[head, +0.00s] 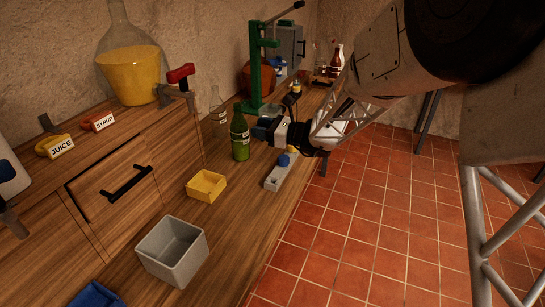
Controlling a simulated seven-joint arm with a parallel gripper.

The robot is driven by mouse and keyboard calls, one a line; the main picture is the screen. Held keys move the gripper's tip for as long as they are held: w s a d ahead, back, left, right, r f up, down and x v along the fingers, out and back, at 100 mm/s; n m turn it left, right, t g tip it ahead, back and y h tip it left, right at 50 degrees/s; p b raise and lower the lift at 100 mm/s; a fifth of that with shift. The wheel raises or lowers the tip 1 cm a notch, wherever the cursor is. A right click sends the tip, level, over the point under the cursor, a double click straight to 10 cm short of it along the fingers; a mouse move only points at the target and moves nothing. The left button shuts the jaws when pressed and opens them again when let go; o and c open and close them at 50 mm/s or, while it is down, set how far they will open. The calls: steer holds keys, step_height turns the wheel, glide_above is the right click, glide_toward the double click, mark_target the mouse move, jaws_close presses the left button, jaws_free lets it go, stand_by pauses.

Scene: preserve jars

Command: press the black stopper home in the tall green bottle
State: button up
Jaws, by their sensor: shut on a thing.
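The tall green bottle (240,141) stands upright on the wooden counter, with a pale label on its side.
A grey holder (272,183) with blue and yellow pieces lies below my gripper. A yellow box (206,184) and a grey bin (152,256) stand nearer. A green press (255,65) and a clear bottle (216,103) stand behind. The counter's right edge drops to a tiled floor.

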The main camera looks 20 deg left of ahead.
steer(key=w+a+r, duration=0.8)
steer(key=a+r, duration=0.5)
steer(key=shift+w+a+r+m, duration=0.15)
steer(key=shift+w+r+m, duration=0.15)
steer(key=shift+r, duration=0.05)
steer(key=shift+f, duration=0.15)
steer(key=shift+f, duration=2.75)
steer(key=shift+f, duration=1.85)
stand_by(0.8)
steer(key=o, duration=0.9)
